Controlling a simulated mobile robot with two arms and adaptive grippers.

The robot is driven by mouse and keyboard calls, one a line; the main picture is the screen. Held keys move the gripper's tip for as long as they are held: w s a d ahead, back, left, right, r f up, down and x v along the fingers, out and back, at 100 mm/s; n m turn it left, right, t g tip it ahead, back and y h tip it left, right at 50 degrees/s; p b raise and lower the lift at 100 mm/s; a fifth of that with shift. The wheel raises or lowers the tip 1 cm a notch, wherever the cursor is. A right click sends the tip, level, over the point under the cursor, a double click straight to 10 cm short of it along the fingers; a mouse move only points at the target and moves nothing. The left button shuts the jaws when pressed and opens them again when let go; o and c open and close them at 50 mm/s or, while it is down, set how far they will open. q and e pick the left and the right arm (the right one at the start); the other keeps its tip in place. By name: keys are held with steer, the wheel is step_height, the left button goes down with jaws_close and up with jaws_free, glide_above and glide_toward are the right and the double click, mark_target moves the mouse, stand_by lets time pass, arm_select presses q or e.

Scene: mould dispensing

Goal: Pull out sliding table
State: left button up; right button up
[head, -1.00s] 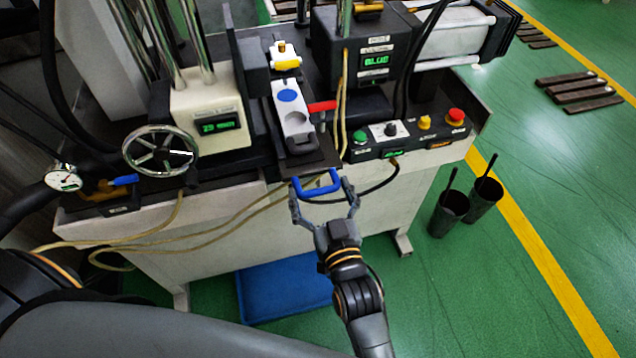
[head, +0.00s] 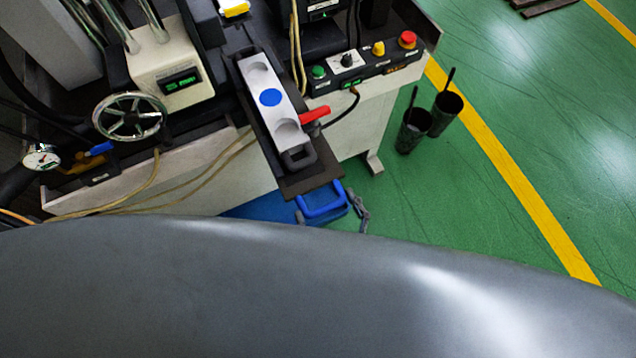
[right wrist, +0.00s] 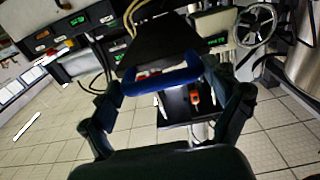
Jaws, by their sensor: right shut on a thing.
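The sliding table (head: 315,178) is a dark plate standing out from the machine's front edge. A white mould block (head: 255,75) with a blue disc and a dark loop handle lies on it. A blue handle (head: 322,209) sits at its front end. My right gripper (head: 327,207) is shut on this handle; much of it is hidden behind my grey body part. In the right wrist view, the blue handle (right wrist: 160,82) spans between the two fingers of my right gripper (right wrist: 163,79), with the dark plate just beyond. My left gripper is out of view.
A red lever (head: 315,114) stands right of the mould. A control box with buttons (head: 347,62) and a handwheel (head: 129,117) flank the table. Two dark cups (head: 412,130) stand on the green floor. A blue mat (head: 250,208) lies below the table.

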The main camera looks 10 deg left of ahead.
steer(key=shift+s+d, duration=0.2)
steer(key=shift+d, duration=0.05)
steer(key=o, duration=1.4)
steer(key=v, duration=1.2)
steer(key=shift+f, duration=0.15)
